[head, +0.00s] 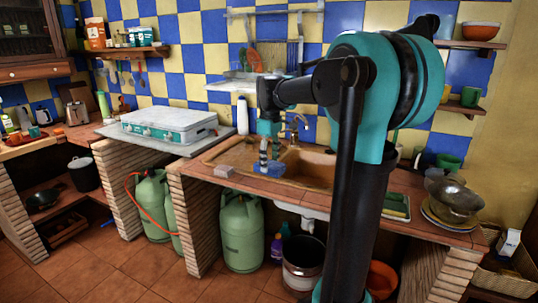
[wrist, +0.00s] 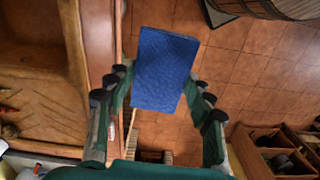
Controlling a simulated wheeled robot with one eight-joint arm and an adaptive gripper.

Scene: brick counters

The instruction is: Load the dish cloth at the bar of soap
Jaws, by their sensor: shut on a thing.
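The dish cloth is a blue, roughly rectangular piece (wrist: 165,68), held between the fingers of my gripper (wrist: 158,92) in the wrist view. In the head view the blue cloth (head: 269,170) shows under my gripper (head: 265,155), near the front edge of the sink. My gripper is shut on the cloth. A small pale pinkish block (head: 222,171), which looks like the bar of soap, lies on the counter's front edge left of the gripper. I cannot make out the soap in the wrist view.
The brown sink (head: 312,168) lies behind and right of the cloth, with a tap (head: 300,124) at its back. A white-and-teal camping stove (head: 170,123) stands on the left counter. A white bottle (head: 242,116) stands behind. Bowls and plates (head: 452,202) sit at the right.

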